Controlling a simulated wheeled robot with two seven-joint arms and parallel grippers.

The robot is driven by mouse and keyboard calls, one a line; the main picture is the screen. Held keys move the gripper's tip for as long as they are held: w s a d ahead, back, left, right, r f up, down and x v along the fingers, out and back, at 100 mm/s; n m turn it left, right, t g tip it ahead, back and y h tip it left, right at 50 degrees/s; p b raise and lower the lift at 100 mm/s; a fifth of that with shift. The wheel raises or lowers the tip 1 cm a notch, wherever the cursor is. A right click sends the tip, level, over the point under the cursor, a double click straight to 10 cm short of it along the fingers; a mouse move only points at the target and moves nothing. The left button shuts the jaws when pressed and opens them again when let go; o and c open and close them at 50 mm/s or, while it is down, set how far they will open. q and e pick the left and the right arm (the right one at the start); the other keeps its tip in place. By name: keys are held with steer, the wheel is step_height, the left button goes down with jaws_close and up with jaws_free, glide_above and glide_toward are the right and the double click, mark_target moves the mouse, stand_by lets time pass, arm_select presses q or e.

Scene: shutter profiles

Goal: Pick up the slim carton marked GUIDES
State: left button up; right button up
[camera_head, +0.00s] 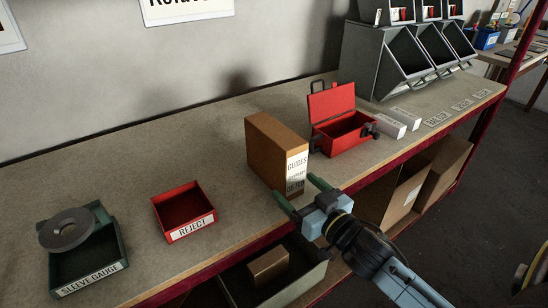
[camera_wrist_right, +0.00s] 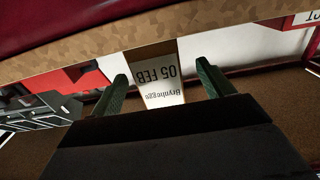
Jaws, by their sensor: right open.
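The slim brown carton marked GUIDES (camera_head: 265,150) stands upright on the bench, with a white label on its narrow front face. In the right wrist view the carton's front (camera_wrist_right: 160,72) appears upside down, with "05 FEB" readable, between my two green fingers. My right gripper (camera_head: 298,188) is open and empty at the bench's front edge, just in front of the carton's lower front. Its fingers (camera_wrist_right: 162,80) point at the label, one to each side of it in the picture. I cannot tell whether they overlap the carton's sides. My left gripper is not in view.
An open red toolbox (camera_head: 342,125) stands close right of the carton, with white boxes (camera_head: 397,120) beyond. A red REJECT tray (camera_head: 184,211) and a green SLEEVE GAUGE tray (camera_head: 88,268) sit left. Grey bins (camera_head: 385,65) stand at the back right.

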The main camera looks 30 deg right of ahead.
steer(key=shift+w, duration=0.8)
steer(key=w, duration=0.1)
steer(key=w+b, duration=0.1)
steer(key=w, duration=0.1)
steer(key=shift+w+f, duration=0.15)
steer(key=shift+f, duration=0.1)
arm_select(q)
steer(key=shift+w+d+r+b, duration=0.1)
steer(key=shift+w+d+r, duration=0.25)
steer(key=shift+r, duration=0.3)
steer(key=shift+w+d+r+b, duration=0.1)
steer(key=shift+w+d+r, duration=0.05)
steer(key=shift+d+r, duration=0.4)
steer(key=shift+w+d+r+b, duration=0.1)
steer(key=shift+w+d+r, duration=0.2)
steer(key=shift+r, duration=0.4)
arm_select(e)
steer(key=shift+w, duration=0.65)
steer(key=shift+r, duration=0.1)
steer(key=c, duration=1.4)
